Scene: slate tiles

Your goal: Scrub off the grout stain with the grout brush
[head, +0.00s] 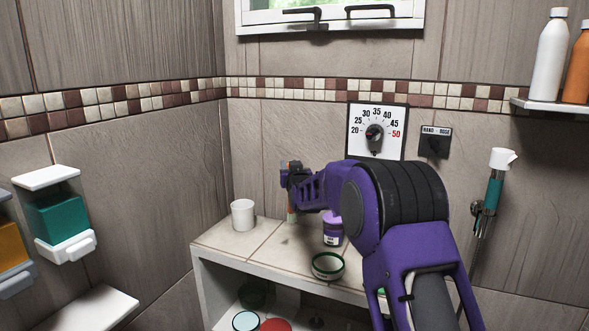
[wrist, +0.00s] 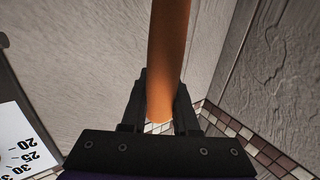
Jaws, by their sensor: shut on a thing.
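My gripper (head: 291,176) is above the tiled ledge, in front of the back wall and to the left of the dial panel. In the wrist view my gripper (wrist: 160,88) is shut on an orange-brown handle (wrist: 169,45), which I take to be the grout brush. The handle runs up out of the top of that view. In the head view a small pale and green part of the brush (head: 291,216) shows below the jaws, close to the ledge. The bristles cannot be made out. I cannot pick out the grout stain in either view.
The ledge (head: 222,257) carries a white cup (head: 242,214), a purple jar (head: 333,229) and a green-rimmed round container (head: 328,266). The dial panel (head: 357,150) is on the back wall. A hand shower (head: 494,190) hangs at right. Dispensers (head: 55,215) line the left wall.

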